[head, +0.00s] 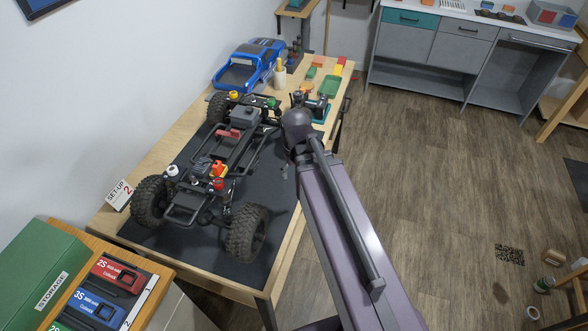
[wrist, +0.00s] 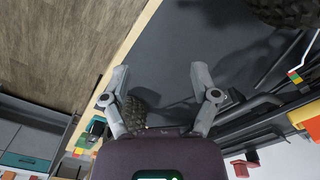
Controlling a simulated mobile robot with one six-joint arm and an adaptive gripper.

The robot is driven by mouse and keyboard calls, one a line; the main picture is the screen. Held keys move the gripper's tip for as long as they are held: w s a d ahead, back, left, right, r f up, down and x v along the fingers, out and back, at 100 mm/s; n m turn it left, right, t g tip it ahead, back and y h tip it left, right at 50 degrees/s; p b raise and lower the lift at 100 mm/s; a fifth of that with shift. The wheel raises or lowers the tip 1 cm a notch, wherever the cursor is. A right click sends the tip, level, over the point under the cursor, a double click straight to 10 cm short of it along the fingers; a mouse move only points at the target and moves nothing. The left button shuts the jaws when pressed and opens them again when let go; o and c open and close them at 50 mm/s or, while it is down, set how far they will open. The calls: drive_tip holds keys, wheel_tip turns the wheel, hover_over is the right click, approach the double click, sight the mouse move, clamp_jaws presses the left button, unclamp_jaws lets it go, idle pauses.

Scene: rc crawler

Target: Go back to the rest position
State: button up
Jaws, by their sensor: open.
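My gripper (wrist: 160,72) is open and empty in the wrist view, its two grey fingers spread over the dark mat (wrist: 180,40). A wheel shows beyond the left finger, low between the fingers. In the head view my arm reaches over the right side of the workbench (head: 155,240) and hides most of the gripper. The RC crawler chassis (head: 190,205) stands on the mat to the left of my arm, with knobby black tyres and small coloured parts on top. In the wrist view part of the chassis lies at right.
A blue truck body (head: 248,66) and a green tray (head: 330,86) stand at the bench's far end. A set-up sign (head: 119,194) stands at its left edge. A green storage box (head: 40,275) and battery packs (head: 97,305) are front left. Open wooden floor (head: 430,160) lies to the right.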

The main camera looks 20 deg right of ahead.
drive_tip(key=s+m, duration=0.1)
drive_tip(key=s, duration=0.2)
idle(0.4)
